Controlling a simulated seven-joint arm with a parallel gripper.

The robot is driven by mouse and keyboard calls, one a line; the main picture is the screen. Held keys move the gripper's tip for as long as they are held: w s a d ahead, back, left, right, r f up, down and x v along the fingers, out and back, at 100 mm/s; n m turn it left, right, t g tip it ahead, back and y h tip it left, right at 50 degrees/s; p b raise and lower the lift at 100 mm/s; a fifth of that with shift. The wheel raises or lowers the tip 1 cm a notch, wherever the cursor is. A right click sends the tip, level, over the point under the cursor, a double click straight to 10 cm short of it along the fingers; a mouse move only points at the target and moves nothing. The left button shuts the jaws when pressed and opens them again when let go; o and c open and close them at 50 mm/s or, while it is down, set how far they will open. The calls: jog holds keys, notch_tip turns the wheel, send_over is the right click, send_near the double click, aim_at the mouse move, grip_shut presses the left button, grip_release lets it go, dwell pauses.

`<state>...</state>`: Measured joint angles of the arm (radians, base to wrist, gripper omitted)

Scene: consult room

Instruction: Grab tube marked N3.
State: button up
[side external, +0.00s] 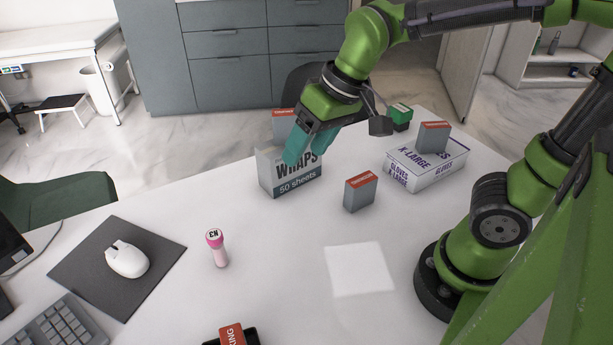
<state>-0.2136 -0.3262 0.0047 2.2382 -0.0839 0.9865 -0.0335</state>
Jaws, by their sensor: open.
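The tube marked N3 (217,248) stands upright on the white desk, left of the middle in the side external view. It has a pink body and a pink-and-white cap with "N3" on it. My gripper (303,148) has teal fingers and hangs in front of the upper part of the wraps box, up and to the right of the tube. It is open and apart from the tube. The fingers hide part of the box's lettering.
The wraps box (280,182), a small grey-and-red box (360,192) and the gloves box (428,172) stand to the right. A mouse (127,260) on a dark mat (85,262) and a keyboard (58,328) lie left. A black tray (252,338) is at the front edge. Desk around the tube is clear.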

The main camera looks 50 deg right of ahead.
aim_at(217, 246)
jog(key=w+a+f+n+g+h, duration=0.35)
jog(key=w+a+n, duration=0.25)
jog(key=w+a, duration=0.65)
jog(key=shift+g+y, duration=0.25)
jog(key=shift+y, duration=0.2)
jog(key=f, duration=0.3)
jog(key=s+a+f, duration=0.1)
jog(key=f, duration=0.6)
jog(key=shift+s+a+f, duration=0.2)
jog(key=shift+a+f, duration=0.1)
jog(key=shift+s+a+f, duration=0.1)
jog(key=shift+f, duration=1.45)
jog(key=shift+s+a+f, duration=0.1)
jog(key=shift+f, duration=1.45)
jog(key=c, duration=1.1)
jog(key=shift+r, duration=0.1)
